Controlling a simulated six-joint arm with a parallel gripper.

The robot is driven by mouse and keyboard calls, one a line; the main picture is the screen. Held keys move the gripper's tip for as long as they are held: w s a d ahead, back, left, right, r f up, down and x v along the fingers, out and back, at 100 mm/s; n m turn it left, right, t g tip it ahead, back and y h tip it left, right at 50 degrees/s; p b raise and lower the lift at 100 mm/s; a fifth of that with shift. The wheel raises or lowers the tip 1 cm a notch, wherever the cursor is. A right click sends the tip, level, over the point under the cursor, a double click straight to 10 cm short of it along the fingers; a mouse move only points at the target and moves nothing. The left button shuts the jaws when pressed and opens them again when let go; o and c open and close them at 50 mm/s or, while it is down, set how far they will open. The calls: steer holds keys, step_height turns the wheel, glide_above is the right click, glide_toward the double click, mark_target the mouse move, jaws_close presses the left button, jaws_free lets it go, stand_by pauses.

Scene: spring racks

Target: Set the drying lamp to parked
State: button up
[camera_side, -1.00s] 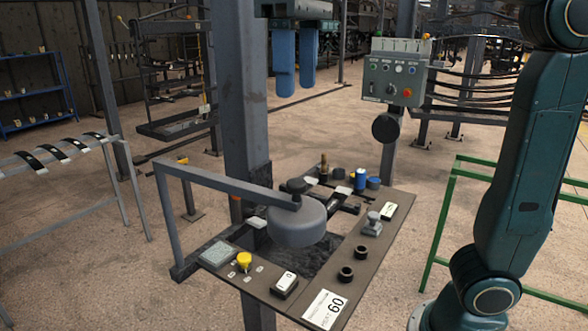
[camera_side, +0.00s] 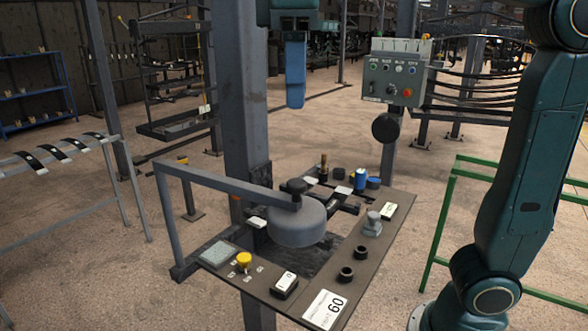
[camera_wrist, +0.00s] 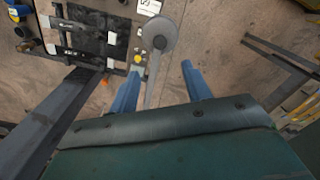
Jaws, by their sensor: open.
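The drying lamp appears to be the round grey head (camera_side: 296,226) on a grey swing arm (camera_side: 222,186), with a black knob (camera_side: 294,186) on top. The head hangs over the dark middle of the bench panel (camera_side: 355,262). In the wrist view the head (camera_wrist: 160,32) shows as a grey disc ahead of the fingers. My gripper (camera_side: 295,75) is high above the lamp, clear of it and empty. Its two blue fingers overlap in the side view. In the wrist view my gripper (camera_wrist: 160,88) has its fingers wide apart.
A yellow knob (camera_side: 243,260), a white rocker switch (camera_side: 285,283), black rings (camera_side: 346,273) and a blue cylinder (camera_side: 361,179) stand on the panel. A grey post (camera_side: 240,100) rises behind the lamp. A control box (camera_side: 394,75) hangs at the back right.

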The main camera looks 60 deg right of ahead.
mark_target(296, 181)
steer(key=shift+f, duration=6.3)
jaws_close()
